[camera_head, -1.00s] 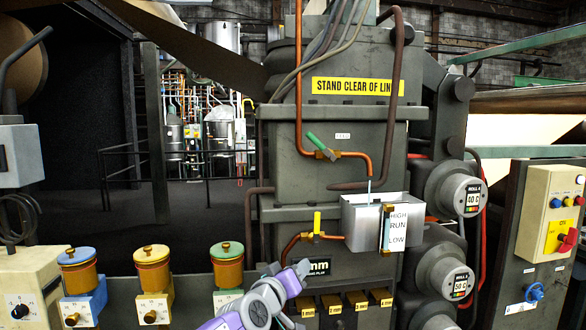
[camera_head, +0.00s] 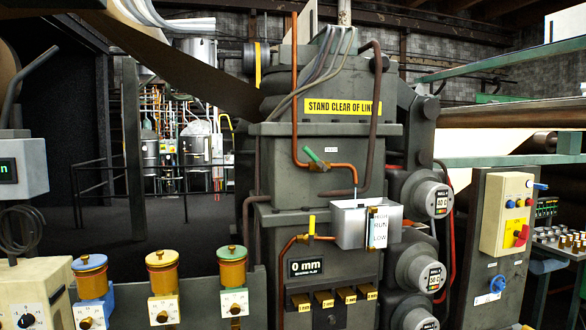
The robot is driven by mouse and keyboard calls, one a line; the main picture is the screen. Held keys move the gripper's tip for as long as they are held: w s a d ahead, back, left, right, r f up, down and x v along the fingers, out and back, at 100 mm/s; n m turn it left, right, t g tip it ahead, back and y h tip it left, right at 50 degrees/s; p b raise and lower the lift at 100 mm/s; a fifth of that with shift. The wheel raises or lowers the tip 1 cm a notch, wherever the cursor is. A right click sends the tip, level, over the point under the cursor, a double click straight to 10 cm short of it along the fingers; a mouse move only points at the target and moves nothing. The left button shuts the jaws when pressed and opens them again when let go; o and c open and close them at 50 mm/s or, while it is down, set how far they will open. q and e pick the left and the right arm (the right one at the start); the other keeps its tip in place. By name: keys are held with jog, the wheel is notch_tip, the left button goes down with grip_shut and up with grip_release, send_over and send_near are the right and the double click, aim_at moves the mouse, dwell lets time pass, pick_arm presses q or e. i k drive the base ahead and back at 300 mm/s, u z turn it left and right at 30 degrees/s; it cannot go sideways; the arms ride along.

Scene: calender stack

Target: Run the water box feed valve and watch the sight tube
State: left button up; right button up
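The water box (camera_head: 347,224) is a grey metal box on the front of the dark machine. The sight tube (camera_head: 369,229) stands on its front between brass fittings, beside a white HIGH / RUN / LOW plate (camera_head: 380,228). The water level in it is too small to read. The feed valve (camera_head: 315,158) has a green handle slanting down to the right, on a copper pipe above the box. A thin pale line (camera_head: 355,194) runs from the pipe's end to the box. A lower valve (camera_head: 311,226) has an upright yellow handle. Neither gripper is in view.
Grey rolls (camera_head: 420,199) with gauges project to the right of the box. A control panel (camera_head: 508,213) with a red switch stands further right. Several lidded brass cups (camera_head: 162,273) line the lower left. A display (camera_head: 307,267) reads 0 mm.

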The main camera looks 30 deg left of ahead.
aim_at(306, 150)
jog(key=u, duration=0.5)
jog(key=i, duration=0.95)
jog(key=u, duration=0.05)
